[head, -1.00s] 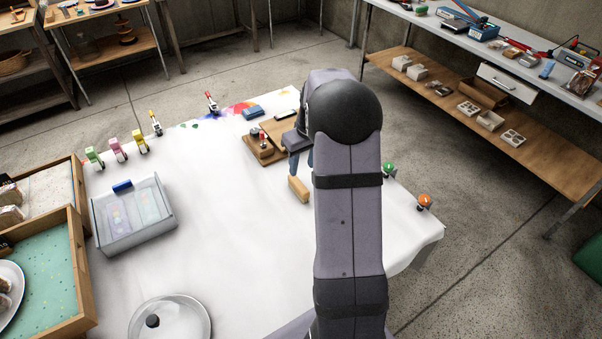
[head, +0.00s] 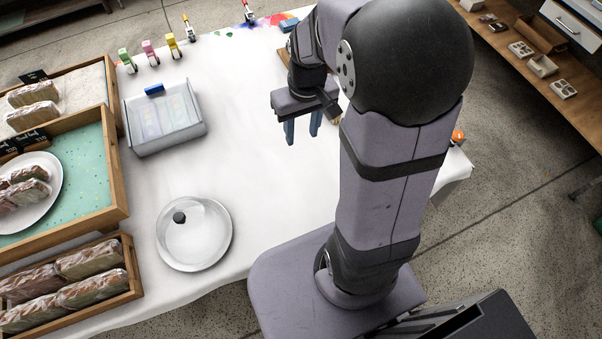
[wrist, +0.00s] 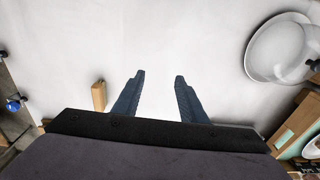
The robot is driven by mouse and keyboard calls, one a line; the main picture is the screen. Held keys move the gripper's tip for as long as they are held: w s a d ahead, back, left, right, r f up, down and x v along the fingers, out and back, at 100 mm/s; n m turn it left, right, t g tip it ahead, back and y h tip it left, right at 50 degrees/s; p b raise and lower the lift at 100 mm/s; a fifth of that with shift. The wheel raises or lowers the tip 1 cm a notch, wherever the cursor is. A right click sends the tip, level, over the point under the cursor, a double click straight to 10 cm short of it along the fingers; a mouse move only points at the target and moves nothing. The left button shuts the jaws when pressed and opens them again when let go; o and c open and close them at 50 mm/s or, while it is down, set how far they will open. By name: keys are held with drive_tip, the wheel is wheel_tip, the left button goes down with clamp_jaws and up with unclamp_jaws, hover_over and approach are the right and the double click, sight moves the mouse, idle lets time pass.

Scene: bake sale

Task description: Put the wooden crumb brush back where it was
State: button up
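The tan wooden piece that looks like the crumb brush (wrist: 99,95) rests on the white tabletop, left of my fingers in the wrist view. In the head view only a small bit of the brush (head: 337,118) shows between my gripper and my arm; the rest is hidden. My gripper (head: 302,134) hangs over the white cloth with its two blue fingers pointing down. In the wrist view the fingers (wrist: 160,76) are apart with nothing between them. The gripper is open, empty and clear of the brush.
A clear bin (head: 131,123) and a round glass lid (head: 227,241) stand on the table (head: 255,165). Wooden trays of wrapped loaves (head: 123,195) line the left. Several coloured clips (head: 150,52) sit along the far edge. The middle cloth is clear.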

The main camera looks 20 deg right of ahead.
drive_tip(key=s+a+f, duration=0.2)
drive_tip(key=s+a, duration=0.3)
drive_tip(key=s, duration=0.5)
drive_tip(key=shift+s+g, duration=0.35)
drive_tip(key=shift+g, duration=0.05)
